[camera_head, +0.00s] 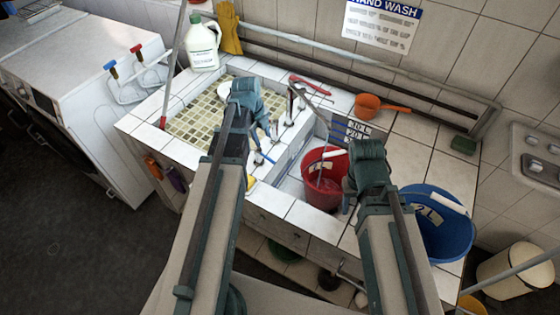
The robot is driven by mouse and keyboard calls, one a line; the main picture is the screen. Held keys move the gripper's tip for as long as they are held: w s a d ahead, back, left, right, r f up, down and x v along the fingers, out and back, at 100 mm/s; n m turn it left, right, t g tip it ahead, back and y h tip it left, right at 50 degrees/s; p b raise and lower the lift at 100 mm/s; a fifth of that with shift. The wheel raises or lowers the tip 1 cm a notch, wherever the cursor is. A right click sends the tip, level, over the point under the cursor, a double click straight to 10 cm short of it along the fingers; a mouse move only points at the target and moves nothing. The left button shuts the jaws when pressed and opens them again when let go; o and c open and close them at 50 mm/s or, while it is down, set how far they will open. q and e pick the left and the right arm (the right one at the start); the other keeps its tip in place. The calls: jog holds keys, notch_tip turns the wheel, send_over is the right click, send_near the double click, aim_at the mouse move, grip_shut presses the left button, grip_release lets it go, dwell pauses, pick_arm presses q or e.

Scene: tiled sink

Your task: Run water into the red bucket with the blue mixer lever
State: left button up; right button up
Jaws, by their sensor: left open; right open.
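The red bucket (313,190) stands upright in the right-hand sink basin, with a white label and handle. A metal spout (312,108) reaches over it, and a thin pale streak, apparently water, runs down into the bucket. The blue mixer lever (263,157) shows low beside my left gripper; a red lever (310,86) is behind the taps. My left gripper (263,139) is open, its fingers close to the blue lever; contact cannot be told. My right gripper (347,187) is open and empty at the bucket's right side, its fingers partly hidden by its wrist.
A large blue bucket (448,235) stands to the right. An orange dipper (368,106) lies on the back ledge. A white jug (201,46) and yellow gloves (229,30) are at the back left. The left basin (196,122) is green-tiled.

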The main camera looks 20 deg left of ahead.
aim_at(270, 159)
pick_arm(q)
jog(key=f+b, duration=0.4)
jog(key=w+f+b, duration=0.1)
jog(key=f+b, duration=0.3)
jog(key=f, duration=0.1)
jog(key=w+d+f+b, duration=0.1)
jog(key=f+b, duration=0.3)
jog(key=b, duration=0.1)
jog(key=shift+w+f, duration=0.15)
jog(key=shift+w, duration=0.1)
pick_arm(e)
notch_tip(270, 159, down, 13)
jog(key=shift+f, duration=0.15)
pick_arm(q)
grip_shut()
dwell(0.3)
